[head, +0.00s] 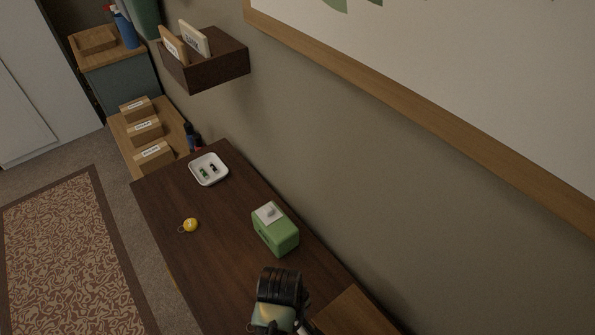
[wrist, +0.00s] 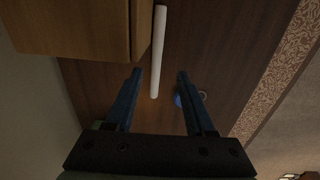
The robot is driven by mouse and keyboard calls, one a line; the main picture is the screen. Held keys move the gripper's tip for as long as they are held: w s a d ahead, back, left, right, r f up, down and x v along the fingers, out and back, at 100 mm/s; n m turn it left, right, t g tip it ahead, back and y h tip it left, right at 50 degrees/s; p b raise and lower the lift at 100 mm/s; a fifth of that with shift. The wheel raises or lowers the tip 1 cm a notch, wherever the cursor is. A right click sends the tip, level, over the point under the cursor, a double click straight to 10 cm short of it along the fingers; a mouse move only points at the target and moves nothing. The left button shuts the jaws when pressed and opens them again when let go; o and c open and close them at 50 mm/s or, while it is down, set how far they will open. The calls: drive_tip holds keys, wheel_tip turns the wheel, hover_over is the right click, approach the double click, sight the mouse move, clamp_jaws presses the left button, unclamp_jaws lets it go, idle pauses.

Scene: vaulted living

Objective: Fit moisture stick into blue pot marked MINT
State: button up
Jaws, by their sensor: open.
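My gripper (wrist: 159,74) is open, with its two dark fingers apart and nothing held. A thin white stick (wrist: 158,45), which may be the moisture stick, shows in the wrist view on the dark wooden surface. It appears between the fingers in the picture, close beside a wooden box; I cannot tell its distance from the fingertips. No pot marked MINT can be made out.
The dark table (head: 225,265) holds a green box with a white top (head: 275,232), a white tray of small items (head: 209,169) and a yellow round tag (head: 190,225). A wall shelf (head: 215,65) holds cards. The wooden box (wrist: 75,30) stands left of the stick.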

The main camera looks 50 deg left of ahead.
sight(297, 325)
drive_tip(key=f, duration=0.3)
drive_tip(key=w+f, duration=0.1)
drive_tip(key=f, duration=0.1)
drive_tip(key=shift+d, duration=0.2)
clamp_jaws()
idle(0.5)
